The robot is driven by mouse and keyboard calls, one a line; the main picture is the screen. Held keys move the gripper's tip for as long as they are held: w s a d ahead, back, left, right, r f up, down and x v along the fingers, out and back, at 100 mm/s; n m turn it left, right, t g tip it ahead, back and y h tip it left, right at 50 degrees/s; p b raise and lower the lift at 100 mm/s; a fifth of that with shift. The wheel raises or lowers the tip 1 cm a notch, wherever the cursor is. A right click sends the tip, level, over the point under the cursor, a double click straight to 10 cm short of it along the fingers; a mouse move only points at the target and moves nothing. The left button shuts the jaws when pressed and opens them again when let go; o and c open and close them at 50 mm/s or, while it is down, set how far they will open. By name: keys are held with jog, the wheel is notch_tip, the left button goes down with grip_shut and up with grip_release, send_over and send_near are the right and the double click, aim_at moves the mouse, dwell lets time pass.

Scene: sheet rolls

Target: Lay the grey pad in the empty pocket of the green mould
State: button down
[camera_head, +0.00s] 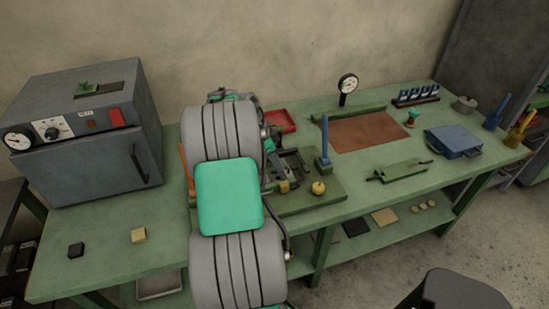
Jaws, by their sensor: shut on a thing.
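My arm stands across the middle of the head view and covers much of the work area. My gripper (281,174) shows only in part, behind the arm, low over a green plate (325,196) on the bench. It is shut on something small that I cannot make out. I cannot pick out the grey pad; it may be hidden at the gripper. A green block with dark handles (403,171) lies to the right and may be the green mould, but no pocket is clear in it.
A grey oven (85,140) stands at the left. A blue post (325,145) and a yellow knob (318,187) stand near my gripper. A brown sheet (365,131) and blue box (453,141) lie right.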

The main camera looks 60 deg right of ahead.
jog(key=shift+f+b, duration=1.5)
jog(key=shift+f, duration=0.9)
jog(key=shift+a, duration=0.1)
